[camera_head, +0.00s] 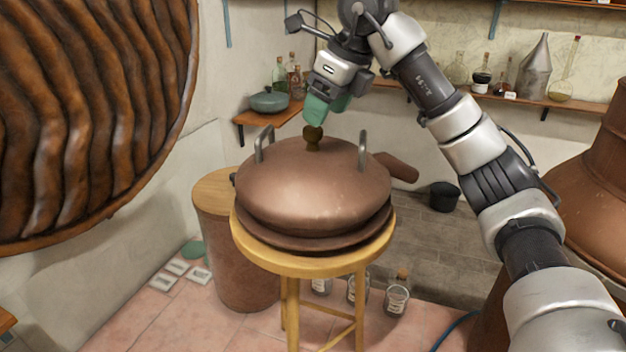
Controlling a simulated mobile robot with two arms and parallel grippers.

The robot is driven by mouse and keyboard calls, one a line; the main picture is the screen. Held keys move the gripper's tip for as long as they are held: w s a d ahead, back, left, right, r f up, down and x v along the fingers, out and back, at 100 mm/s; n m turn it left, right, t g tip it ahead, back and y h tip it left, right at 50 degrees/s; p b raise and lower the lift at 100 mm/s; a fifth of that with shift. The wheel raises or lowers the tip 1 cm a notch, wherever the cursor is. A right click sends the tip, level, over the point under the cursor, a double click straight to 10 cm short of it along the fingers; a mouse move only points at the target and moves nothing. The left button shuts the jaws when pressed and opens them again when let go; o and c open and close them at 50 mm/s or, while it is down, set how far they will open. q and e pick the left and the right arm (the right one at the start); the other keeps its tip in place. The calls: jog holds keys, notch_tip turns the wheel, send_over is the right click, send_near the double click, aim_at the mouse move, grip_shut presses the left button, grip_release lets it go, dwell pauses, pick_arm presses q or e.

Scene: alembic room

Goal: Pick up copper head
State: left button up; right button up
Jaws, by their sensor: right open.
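The copper head (312,190) is a wide, rounded copper lid-like piece with two upright grey handles and a small dark knob (313,138) on top. It rests on a round wooden stool (268,262). My right gripper (315,116) comes down from above, with its green fingertips just over the knob. It is open, and I cannot tell whether the fingertips touch the knob. My left gripper is not in view.
A large ribbed brown form (90,110) fills the upper left. A copper vessel (590,190) stands at the right. A wooden-topped barrel (215,192) is behind the stool. Bottles (397,295) stand on the floor behind it. Shelves (520,97) with glassware line the back wall.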

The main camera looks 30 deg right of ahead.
aim_at(314, 132)
jog(key=shift+w+f, duration=0.15)
jog(key=shift+f, duration=0.15)
jog(key=p+x, duration=0.1)
jog(key=x, duration=0.1)
jog(key=p+x, duration=0.1)
jog(key=x, duration=0.2)
jog(key=shift+a+r, duration=0.1)
jog(key=shift+a, duration=0.15)
jog(key=shift+w, duration=0.1)
grip_shut()
